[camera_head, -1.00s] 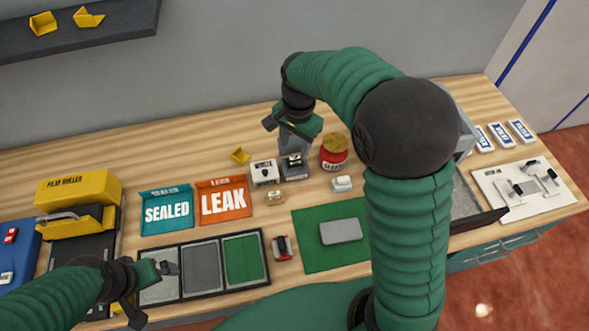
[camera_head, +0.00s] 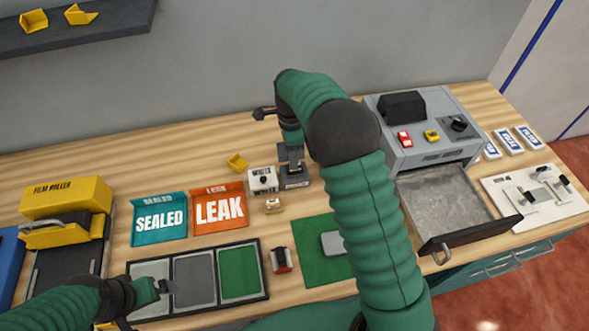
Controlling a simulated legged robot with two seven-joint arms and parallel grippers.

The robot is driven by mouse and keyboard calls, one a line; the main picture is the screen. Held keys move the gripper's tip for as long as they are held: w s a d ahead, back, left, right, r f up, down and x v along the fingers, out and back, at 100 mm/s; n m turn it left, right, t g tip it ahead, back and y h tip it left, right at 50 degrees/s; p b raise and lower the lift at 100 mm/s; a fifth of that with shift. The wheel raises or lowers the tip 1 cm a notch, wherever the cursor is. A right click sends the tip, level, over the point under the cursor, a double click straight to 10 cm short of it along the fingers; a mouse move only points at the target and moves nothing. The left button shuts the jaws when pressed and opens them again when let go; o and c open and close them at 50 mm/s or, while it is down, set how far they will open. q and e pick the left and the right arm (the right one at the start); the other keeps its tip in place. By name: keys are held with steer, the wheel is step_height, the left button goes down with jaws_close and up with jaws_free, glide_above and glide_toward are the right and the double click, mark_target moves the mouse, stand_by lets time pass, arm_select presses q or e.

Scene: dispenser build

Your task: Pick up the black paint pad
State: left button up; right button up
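A dark grey block with a pale label (camera_head: 297,184) stands right of the white box marked WHITE (camera_head: 263,180); it may be the black paint pad, but I cannot read its label. My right gripper (camera_head: 291,163) reaches down at this block, its fingers overlapping the block's upper part. I cannot tell whether they touch or grip it. My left gripper (camera_head: 150,304) is open and empty over the left end of the tray (camera_head: 220,304) with light grey, dark grey and green panels.
A small red-and-black item (camera_head: 281,260) lies between the tray and the green mat (camera_head: 308,262). SEALED (camera_head: 160,218) and LEAK (camera_head: 219,209) bins stand behind. A grey machine (camera_head: 430,150) has its drawer (camera_head: 447,203) pulled out at right.

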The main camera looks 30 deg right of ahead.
steer(key=f, duration=0.2)
steer(key=d+f, duration=0.1)
steer(key=f, duration=0.1)
steer(key=shift+s+f, duration=0.1)
steer(key=shift+s, duration=0.2)
steer(key=shift+w+f, duration=0.1)
steer(key=shift+f, duration=0.45)
steer(key=shift+r, duration=0.1)
jaws_close()
